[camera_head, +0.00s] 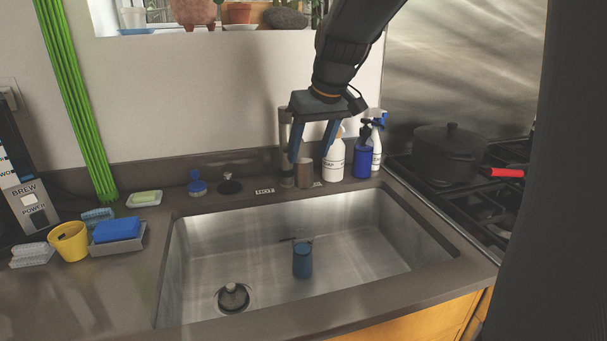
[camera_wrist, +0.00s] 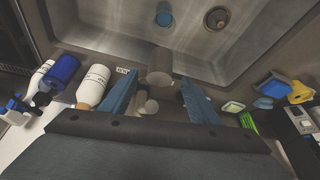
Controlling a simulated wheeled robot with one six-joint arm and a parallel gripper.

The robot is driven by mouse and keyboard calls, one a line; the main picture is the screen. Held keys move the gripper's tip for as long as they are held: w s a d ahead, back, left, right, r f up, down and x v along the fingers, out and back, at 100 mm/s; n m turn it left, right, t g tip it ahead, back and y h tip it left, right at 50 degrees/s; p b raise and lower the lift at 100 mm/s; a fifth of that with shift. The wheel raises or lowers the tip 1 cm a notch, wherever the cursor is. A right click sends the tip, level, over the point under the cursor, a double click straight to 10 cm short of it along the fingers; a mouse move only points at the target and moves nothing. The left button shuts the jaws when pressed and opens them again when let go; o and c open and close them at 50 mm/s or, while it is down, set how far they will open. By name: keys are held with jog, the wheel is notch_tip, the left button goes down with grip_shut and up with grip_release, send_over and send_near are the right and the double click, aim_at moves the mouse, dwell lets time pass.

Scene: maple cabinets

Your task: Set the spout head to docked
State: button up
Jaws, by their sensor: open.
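A grey metal faucet (camera_head: 285,130) stands behind the sink, partly hidden by my gripper. A short metal cylinder (camera_head: 304,173) shows at the sink's back edge, just below my gripper; it looks like the spout head, and I cannot tell whether it is docked. In the wrist view, this cylinder (camera_wrist: 160,66) lies between and just beyond the fingertips, with paler round faucet parts (camera_wrist: 148,106) nearer the palm. My gripper (camera_head: 311,156) is open with its blue fingers pointing down. In the wrist view, the gripper (camera_wrist: 160,80) has nothing clasped between its fingers.
The steel sink (camera_head: 370,240) holds a blue cup-like cylinder (camera_head: 302,262) and a drain strainer (camera_head: 233,297). A black pot (camera_head: 450,150) sits on the stove. The left counter holds sponges and a yellow cup (camera_head: 69,241).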

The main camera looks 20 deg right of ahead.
aim_at(306, 162)
jog(key=p+x, duration=0.1)
jog(key=x, duration=0.6)
jog(key=shift+f, duration=0.15)
grip_shut()
jog(key=r+p, duration=0.1)
jog(key=r, duration=0.1)
jog(key=r+p, duration=0.1)
jog(key=r, duration=0.1)
jog(key=w+r+p, duration=0.1)
jog(key=r+p, duration=0.1)
jog(key=shift+r, duration=0.4)
jog(key=shift+w+r, duration=0.2)
jog(key=shift+c, duration=0.7)
grip_release()
jog(key=shift+o, duration=0.7)
jog(key=shift+s, duration=0.1)
